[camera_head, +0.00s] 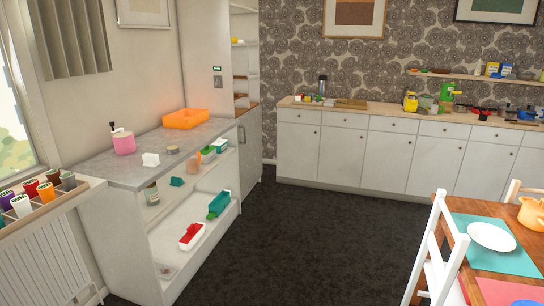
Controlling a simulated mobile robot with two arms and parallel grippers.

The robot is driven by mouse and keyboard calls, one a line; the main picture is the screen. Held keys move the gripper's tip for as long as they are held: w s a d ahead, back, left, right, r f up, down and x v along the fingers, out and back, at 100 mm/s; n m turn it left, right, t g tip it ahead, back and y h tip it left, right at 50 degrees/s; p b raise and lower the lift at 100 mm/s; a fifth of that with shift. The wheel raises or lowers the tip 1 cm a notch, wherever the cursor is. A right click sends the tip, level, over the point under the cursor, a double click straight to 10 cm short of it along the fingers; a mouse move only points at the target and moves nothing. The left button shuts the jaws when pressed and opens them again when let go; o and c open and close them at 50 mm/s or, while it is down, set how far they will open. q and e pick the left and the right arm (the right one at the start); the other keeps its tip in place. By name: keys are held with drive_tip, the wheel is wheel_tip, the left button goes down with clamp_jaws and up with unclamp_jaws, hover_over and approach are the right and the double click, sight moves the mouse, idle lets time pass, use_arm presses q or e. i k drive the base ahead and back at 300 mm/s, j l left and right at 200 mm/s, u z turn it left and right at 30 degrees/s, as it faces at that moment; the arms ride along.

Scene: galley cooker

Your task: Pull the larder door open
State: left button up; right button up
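A tall white unit (207,55) stands in the back left corner, with a small green label and a dark mark on its side. Its narrow front shows open shelves (244,55) above a brownish ledge. Below the ledge is a grey door panel (250,145) that looks closed. I cannot tell for certain which panel is the larder door. Neither of my grippers is in view.
A grey-topped counter (135,165) with open lower shelves runs along the left, bearing an orange tray (186,118). White cabinets (340,155) line the back wall. A table (515,230) and white chair (440,255) stand right. The dark floor (300,240) between is clear.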

sight(249, 129)
drive_tip(key=i+z, duration=0.3)
drive_tip(key=i, duration=1.25)
drive_tip(key=i+z, duration=0.1)
drive_tip(key=i, duration=2.4)
